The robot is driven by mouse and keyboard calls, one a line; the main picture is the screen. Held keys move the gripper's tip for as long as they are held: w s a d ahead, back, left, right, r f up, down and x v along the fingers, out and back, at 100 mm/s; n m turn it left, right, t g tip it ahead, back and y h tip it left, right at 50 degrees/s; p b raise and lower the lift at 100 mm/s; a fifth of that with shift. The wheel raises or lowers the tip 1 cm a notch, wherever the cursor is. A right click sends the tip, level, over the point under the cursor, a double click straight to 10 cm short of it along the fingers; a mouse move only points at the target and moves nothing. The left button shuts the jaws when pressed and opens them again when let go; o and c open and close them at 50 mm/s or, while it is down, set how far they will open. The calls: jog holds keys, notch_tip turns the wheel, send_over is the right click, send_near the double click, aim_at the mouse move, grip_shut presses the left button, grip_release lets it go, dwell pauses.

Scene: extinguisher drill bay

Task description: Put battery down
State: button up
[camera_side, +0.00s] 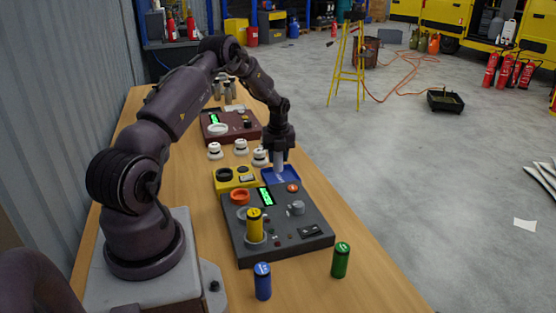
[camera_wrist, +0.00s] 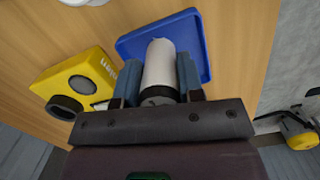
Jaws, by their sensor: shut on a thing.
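My gripper (camera_side: 280,155) is shut on a white battery (camera_side: 279,166). The wrist view shows the white battery (camera_wrist: 160,64) between the two fingers of my gripper (camera_wrist: 159,78). The battery points down at the blue tray (camera_side: 290,178), and the blue tray (camera_wrist: 197,30) lies behind it in the wrist view. I cannot tell whether its lower end touches the tray floor. A yellow battery (camera_side: 255,226) stands upright in the dark grey device (camera_side: 285,245). A blue battery (camera_side: 262,283) and a green battery (camera_side: 340,262) stand upright on the table in front.
A yellow box (camera_side: 222,186) sits left of the tray; this yellow box (camera_wrist: 92,68) also shows in the wrist view. White detectors (camera_side: 240,146) and a dark red panel (camera_side: 225,126) stand farther back. Bare wooden table (camera_side: 200,230) shows left of the grey device.

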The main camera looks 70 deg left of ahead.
jog(key=shift+f, duration=0.75)
jog(key=shift+f, duration=0.1)
jog(key=o, duration=1)
jog(key=shift+f, duration=0.1)
